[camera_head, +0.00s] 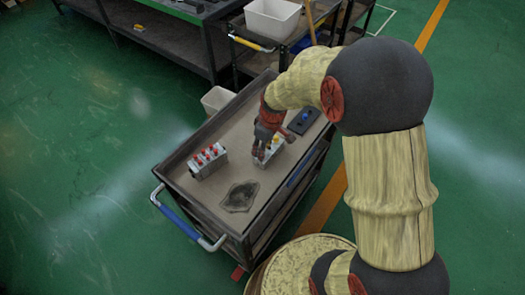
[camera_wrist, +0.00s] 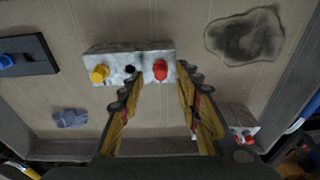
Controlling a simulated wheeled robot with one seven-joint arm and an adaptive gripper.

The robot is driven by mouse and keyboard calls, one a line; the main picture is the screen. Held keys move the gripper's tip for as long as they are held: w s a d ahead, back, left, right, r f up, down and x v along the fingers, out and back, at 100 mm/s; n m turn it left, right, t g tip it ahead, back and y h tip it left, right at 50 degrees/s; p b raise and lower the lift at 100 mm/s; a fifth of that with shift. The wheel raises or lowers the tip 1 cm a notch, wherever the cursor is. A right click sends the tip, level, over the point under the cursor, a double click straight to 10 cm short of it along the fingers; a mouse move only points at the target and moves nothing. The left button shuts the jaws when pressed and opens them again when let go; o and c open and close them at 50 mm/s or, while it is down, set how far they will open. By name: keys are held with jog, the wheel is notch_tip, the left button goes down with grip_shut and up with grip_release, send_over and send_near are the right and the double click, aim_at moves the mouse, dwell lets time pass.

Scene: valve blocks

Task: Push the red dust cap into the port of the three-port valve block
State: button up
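The three-port valve block (camera_wrist: 113,58) is pale, mottled grey and lies crosswise in the wrist view. It has a yellow cap (camera_wrist: 98,74) at its left, a dark open port (camera_wrist: 129,69) in the middle and the red dust cap (camera_wrist: 160,70) at its right. How deep the red cap sits, I cannot tell. My gripper (camera_wrist: 159,76) is open. Its fingertips are on either side of the red cap, with visible gaps. In the head view my gripper (camera_head: 262,153) points down over the block (camera_head: 271,148) and partly hides it.
A block with several red caps (camera_head: 207,162) stands left on the cart top (camera_head: 190,193). A dark plate with a blue cap (camera_head: 304,121) lies behind right. A dark stain (camera_head: 240,196) marks the front. A grey-blue scrap (camera_wrist: 70,118) lies near the cart's rim.

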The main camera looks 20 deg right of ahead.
notch_tip(320, 180, up, 10)
jog(key=s, duration=0.1)
jog(key=shift+d+f, duration=0.15)
jog(key=shift+d, duration=0.3)
jog(key=shift+s, duration=0.1)
jog(key=s+a+r+m+t+h, duration=0.1)
jog(key=s+r+m+t, duration=0.3)
jog(key=s+r, duration=1.3)
jog(key=s+m, duration=0.2)
jog(key=shift+s+a+m, duration=0.15)
jog(key=shift+s+m, duration=0.25)
